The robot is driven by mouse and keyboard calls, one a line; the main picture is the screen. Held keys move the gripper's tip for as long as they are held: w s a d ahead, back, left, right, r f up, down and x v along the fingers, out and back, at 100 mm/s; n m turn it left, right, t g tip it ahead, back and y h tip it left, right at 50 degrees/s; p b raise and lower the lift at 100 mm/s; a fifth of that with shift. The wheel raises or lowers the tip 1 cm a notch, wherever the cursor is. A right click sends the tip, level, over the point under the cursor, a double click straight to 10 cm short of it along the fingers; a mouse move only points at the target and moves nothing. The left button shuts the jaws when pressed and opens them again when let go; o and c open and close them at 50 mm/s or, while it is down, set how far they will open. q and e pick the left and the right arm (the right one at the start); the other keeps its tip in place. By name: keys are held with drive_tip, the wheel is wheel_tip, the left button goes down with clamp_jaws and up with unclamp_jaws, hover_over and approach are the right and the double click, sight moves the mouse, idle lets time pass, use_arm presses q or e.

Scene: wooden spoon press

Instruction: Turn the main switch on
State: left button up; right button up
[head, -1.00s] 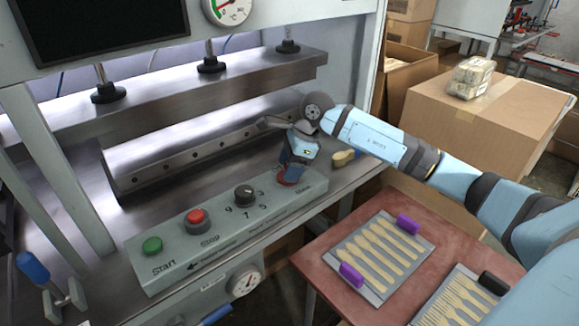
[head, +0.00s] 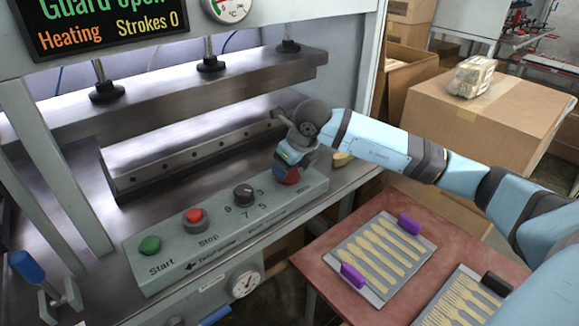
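The main switch (head: 291,180) is a red rotary knob at the right end of the grey control panel (head: 170,262). My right gripper (head: 287,176) comes down on it from above, with its fingers around the knob; they hide most of it and part of its label. The display (head: 105,25) at the top left is lit and reads "Guard Open", "Heating" and "Strokes 0". My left gripper is not in view.
The panel also carries a green Start button (head: 150,245), a red Stop button (head: 194,216) and a black dial (head: 243,193). A red table (head: 318,262) with trays of wooden cutlery stands at the right. Cardboard boxes (head: 480,125) stand behind my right arm.

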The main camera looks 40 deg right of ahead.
drive_tip(key=shift+m+h, duration=0.4)
drive_tip(key=shift+m, duration=0.5)
drive_tip(key=o, duration=0.9)
drive_tip(key=shift+r, duration=0.1)
drive_tip(key=p+v, duration=0.1)
drive_tip(key=v, duration=1.2)
drive_tip(key=shift+s+r, duration=0.2)
drive_tip(key=shift+r, duration=0.15)
